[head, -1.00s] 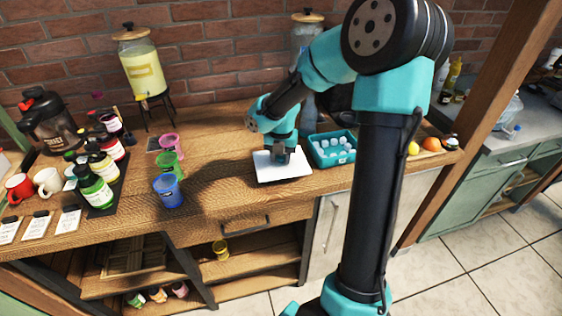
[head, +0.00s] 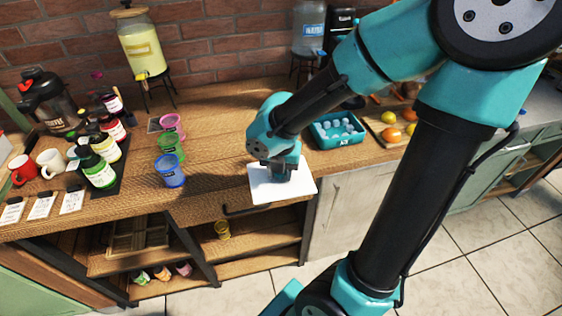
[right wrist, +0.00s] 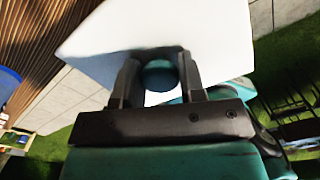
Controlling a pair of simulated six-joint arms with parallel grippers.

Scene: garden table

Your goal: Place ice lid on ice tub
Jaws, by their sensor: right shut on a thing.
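The white square ice lid (head: 264,191) is held by my right gripper (head: 281,174) near the front edge of the wooden counter in the head view. In the right wrist view the two fingers of my right gripper (right wrist: 158,82) are shut around a round teal knob on the white lid (right wrist: 170,30). The teal ice tub (head: 321,141) stands on the counter to the right of and behind the lid. It is open at the top, with several ice cubes showing inside. The lid is apart from the tub. My left gripper does not show.
Pink, green and blue cups (head: 170,170) stand left of the lid. A board with fruit (head: 391,135) lies right of the tub, and a water dispenser (head: 308,28) is behind it. Bottles (head: 98,168) and mugs stand at the left.

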